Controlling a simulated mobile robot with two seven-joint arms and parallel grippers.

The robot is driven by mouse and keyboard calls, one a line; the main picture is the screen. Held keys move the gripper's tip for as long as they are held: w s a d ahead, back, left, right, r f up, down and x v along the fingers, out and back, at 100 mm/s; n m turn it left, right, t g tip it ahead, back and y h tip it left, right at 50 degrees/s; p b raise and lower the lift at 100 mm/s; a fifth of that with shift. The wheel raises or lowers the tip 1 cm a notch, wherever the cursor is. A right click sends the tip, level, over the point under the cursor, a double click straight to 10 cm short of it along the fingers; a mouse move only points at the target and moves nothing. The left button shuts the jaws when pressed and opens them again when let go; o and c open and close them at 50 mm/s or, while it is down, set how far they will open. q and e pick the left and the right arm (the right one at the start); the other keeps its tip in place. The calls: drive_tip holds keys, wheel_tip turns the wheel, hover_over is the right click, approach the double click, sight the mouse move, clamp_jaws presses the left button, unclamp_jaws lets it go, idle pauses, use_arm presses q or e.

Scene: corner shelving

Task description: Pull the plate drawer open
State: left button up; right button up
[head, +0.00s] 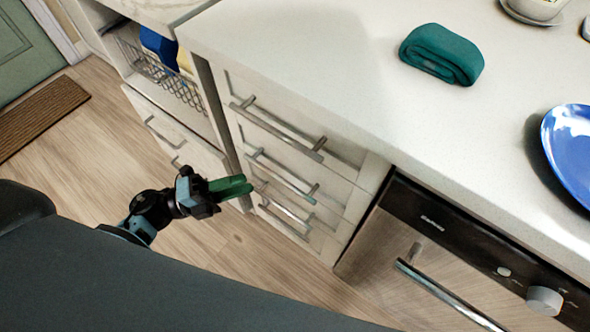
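A stack of pale drawers (236,90) stands under the counter, each front with a horizontal metal bar handle. The upper handle (277,130), the middle handle (282,177) and the lower handle (283,214) show, and all the fronts look closed. Nothing marks which is the plate drawer. My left gripper (249,183), with green fingers, is in front of the stack, near the left ends of the middle and lower handles. Its fingers appear close together with nothing visible between them; their opening is unclear, and I see no clear contact with a handle. My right gripper is not in view.
A dishwasher (440,270) with a bar handle and knob is right of the drawers. The counter (300,50) holds a folded green towel (441,54) and a blue plate (572,150). A wire basket (160,72) sits in an open cabinet at left.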

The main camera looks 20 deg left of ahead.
sight(276, 175)
use_arm(q)
drive_tip(key=w+d, duration=0.1)
drive_tip(key=d, duration=0.1)
drive_tip(key=w+d+m+g, duration=0.1)
drive_tip(key=w+d, duration=0.1)
drive_tip(key=d, duration=0.1)
drive_tip(key=w+d+m+g, duration=0.1)
drive_tip(key=d, duration=0.1)
drive_tip(key=shift+w+d+r+h, duration=0.15)
drive_tip(key=shift+d+r+h, duration=0.05)
drive_tip(key=shift+r+h, duration=0.2)
clamp_jaws()
idle(0.3)
